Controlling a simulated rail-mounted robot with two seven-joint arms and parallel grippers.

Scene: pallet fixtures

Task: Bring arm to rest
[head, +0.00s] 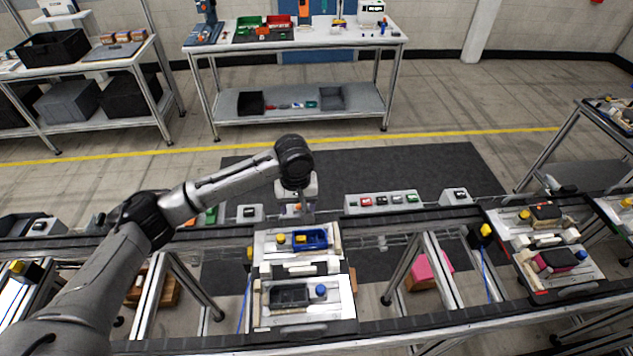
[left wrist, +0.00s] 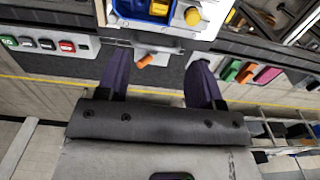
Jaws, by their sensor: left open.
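My left arm comes in from the lower left in the head view and reaches over the conveyor. My left gripper (head: 304,204) points down just behind the middle pallet fixture (head: 332,265). In the left wrist view my left gripper (left wrist: 160,58) has its two dark fingers wide apart. A small orange-tipped part (left wrist: 145,61) shows between them; I cannot tell its distance. Nothing is held. The middle fixture carries a blue tray (head: 318,240), a dark grey tray (head: 289,295), a yellow knob and a blue knob. My right gripper is not in view.
A second fixture (head: 575,283) with a pink block (head: 557,260) sits on the conveyor at the right. A button box (head: 383,202) stands behind the conveyor. A workbench (head: 290,40) and a shelf stand at the back. The dark floor mat behind the conveyor is clear.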

